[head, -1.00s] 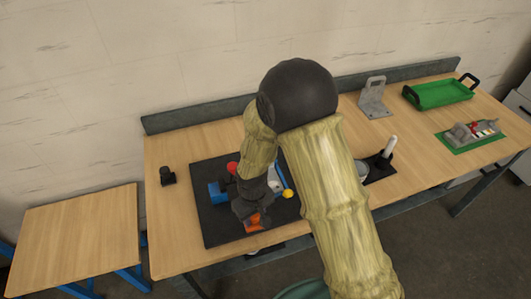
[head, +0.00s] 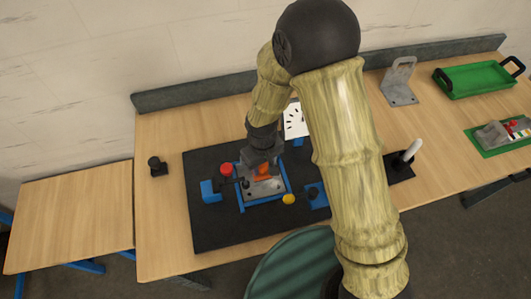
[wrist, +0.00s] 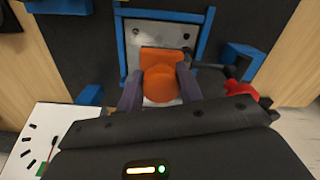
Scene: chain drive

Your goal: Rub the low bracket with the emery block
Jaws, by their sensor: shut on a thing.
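My gripper (head: 262,168) is shut on an orange block with a round knob (wrist: 162,82), which I take to be the emery block. The orange also shows in the head view (head: 263,172), below the fingers. It is over a grey metal plate with holes (wrist: 150,33), seemingly the low bracket, which sits inside a blue frame (wrist: 205,35). The plate shows in the head view (head: 268,188) too, partly hidden by the gripper. The block appears at or very near the plate's surface; I cannot tell whether they touch.
The blue frame stands on a black mat (head: 215,228). A red knob (head: 226,170) and a yellow knob (head: 288,199) stick up close to the gripper. A speckled white sheet (head: 295,122) lies behind. A tall grey bracket (head: 400,85) and green tray (head: 475,82) are farther right.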

